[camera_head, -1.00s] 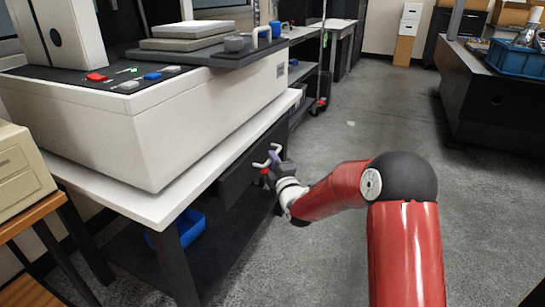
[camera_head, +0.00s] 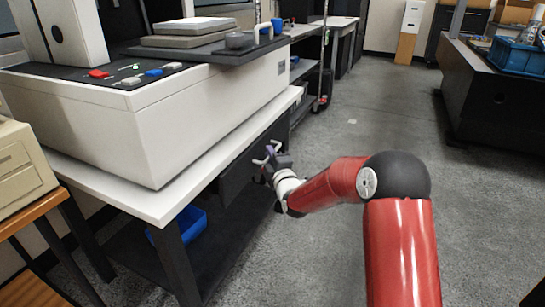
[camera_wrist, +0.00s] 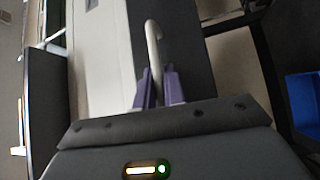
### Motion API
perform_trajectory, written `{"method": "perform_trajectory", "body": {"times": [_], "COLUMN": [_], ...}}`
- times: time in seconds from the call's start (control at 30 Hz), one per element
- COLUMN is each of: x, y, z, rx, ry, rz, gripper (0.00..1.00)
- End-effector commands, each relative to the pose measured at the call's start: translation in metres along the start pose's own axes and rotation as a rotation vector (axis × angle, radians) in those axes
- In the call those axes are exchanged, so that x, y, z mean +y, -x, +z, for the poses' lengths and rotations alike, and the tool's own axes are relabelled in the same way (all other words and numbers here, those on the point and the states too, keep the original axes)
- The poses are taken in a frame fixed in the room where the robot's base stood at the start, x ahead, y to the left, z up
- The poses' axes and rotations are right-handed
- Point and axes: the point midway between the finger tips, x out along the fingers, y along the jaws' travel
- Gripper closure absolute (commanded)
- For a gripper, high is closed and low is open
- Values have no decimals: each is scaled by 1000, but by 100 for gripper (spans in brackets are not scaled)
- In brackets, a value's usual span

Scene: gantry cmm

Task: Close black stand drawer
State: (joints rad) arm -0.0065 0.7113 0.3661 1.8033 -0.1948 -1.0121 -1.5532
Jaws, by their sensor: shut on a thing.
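The black drawer (camera_head: 236,178) sits under the white top of the black stand (camera_head: 185,205), and its front faces my arm. It looks nearly flush with the stand, but I cannot tell whether a small gap is left. Its pale bar handle (camera_head: 262,160) sticks out from the front. My gripper (camera_head: 272,155) is at this handle. In the wrist view the handle (camera_wrist: 153,38) runs down between the two purple fingers of my gripper (camera_wrist: 159,88), which are shut on it. The fingers hide the gripped part.
A large white machine (camera_head: 180,120) stands on the stand's top. A blue bin (camera_head: 183,222) sits on the lower shelf. A wooden table with a beige box (camera_head: 22,172) is at the left. The grey floor (camera_head: 320,240) near my arm is clear.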

Motion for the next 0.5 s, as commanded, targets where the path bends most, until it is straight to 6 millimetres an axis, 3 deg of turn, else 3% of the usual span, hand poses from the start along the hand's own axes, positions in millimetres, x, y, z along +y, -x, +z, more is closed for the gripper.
{"method": "perform_trajectory", "body": {"times": [0.2, 0.5], "x": [-8, -5], "y": [-19, -23], "z": [-19, -23], "rx": [1, 0], "ry": [0, -2], "rz": [4, 2], "gripper": [100, 100]}}
